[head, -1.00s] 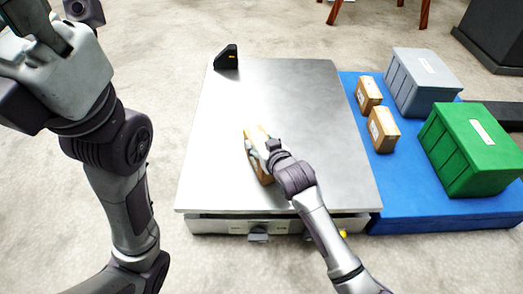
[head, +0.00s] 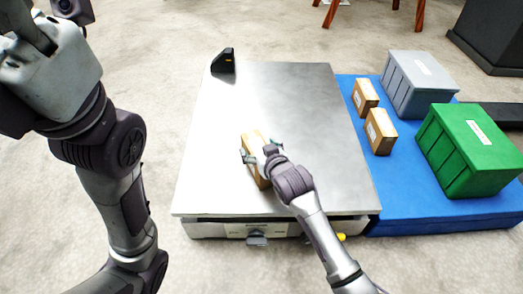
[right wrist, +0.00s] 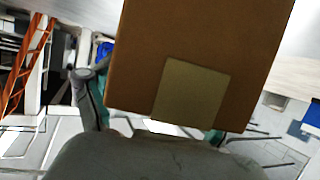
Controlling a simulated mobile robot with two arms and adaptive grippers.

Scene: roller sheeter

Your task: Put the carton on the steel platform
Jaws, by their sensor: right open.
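The brown carton (head: 252,142) stands on the steel platform (head: 310,110), left of the platform's middle towards the front. My right gripper (head: 260,153) is open, with its fingers spread on either side of the carton. In the right wrist view the carton (right wrist: 200,45) fills the upper middle, with a paler square patch on its face. One finger shows left of it; the other is mostly hidden behind it. I cannot tell whether the fingers touch it. My left gripper (head: 32,30) is at the upper left, away from the platform, partly cut off by the frame edge.
A blue base (head: 400,190) right of the platform holds two small cartons (head: 366,97) (head: 380,131), a grey crate (head: 420,85) and a green crate (head: 470,150). A black wedge-shaped block (head: 223,62) stands at the platform's back left corner. Much of the platform is bare.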

